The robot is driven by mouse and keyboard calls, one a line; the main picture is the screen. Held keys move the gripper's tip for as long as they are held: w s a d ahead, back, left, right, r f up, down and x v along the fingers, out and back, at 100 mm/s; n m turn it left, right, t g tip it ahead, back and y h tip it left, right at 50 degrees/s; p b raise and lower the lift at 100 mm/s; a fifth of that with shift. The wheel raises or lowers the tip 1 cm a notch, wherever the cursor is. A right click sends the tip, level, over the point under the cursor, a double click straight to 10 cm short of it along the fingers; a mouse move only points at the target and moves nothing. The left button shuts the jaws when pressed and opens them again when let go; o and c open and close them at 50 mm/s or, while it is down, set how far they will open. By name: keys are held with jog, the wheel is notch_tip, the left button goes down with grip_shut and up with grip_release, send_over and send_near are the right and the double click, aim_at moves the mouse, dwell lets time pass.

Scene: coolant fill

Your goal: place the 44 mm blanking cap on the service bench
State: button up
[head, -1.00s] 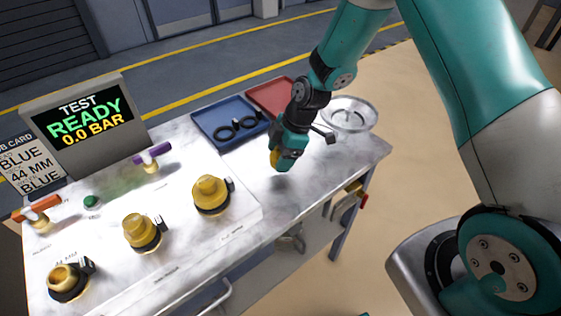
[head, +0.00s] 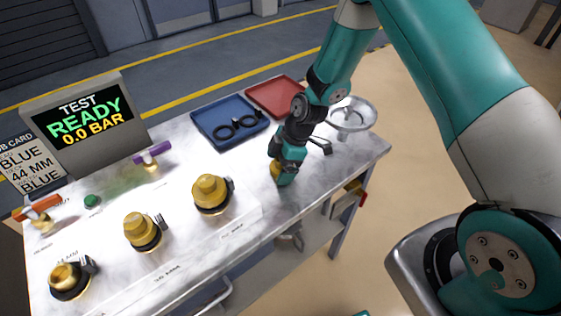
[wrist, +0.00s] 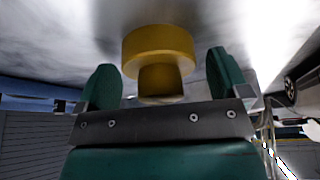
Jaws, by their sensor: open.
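A yellow blanking cap (wrist: 160,50) stands between my gripper's two green fingers in the wrist view, with a clear gap on each side. Its wide end is against the grey bench surface, or very near it. My gripper (head: 279,179) is open, low over the right part of the service bench (head: 328,172). In the head view only a small yellow part of this cap (head: 275,169) shows beside the fingers. The cap's size cannot be read.
Several yellow fittings with black clamps, including an open-topped one (head: 65,275), line the bench to the left. A blue tray (head: 208,118) with black rings, a red tray (head: 277,97) and a round clear dish (head: 352,114) are behind. A screen (head: 88,122) reads READY.

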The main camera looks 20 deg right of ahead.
jog(key=shift+r, duration=0.2)
jog(key=b+v, duration=0.2)
jog(key=v, duration=0.9)
jog(key=s+a+r+m, duration=0.5)
jog(key=s+a+r, duration=0.1)
jog(key=s+r, duration=0.65)
jog(key=s+a+r+m, duration=0.1)
jog(key=s+r+m, duration=0.3)
jog(key=s, duration=0.8)
jog(key=shift+a+r+m, duration=0.15)
jog(key=shift+r+m, duration=0.05)
jog(key=shift+m, duration=0.3)
jog(key=shift+w, duration=0.1)
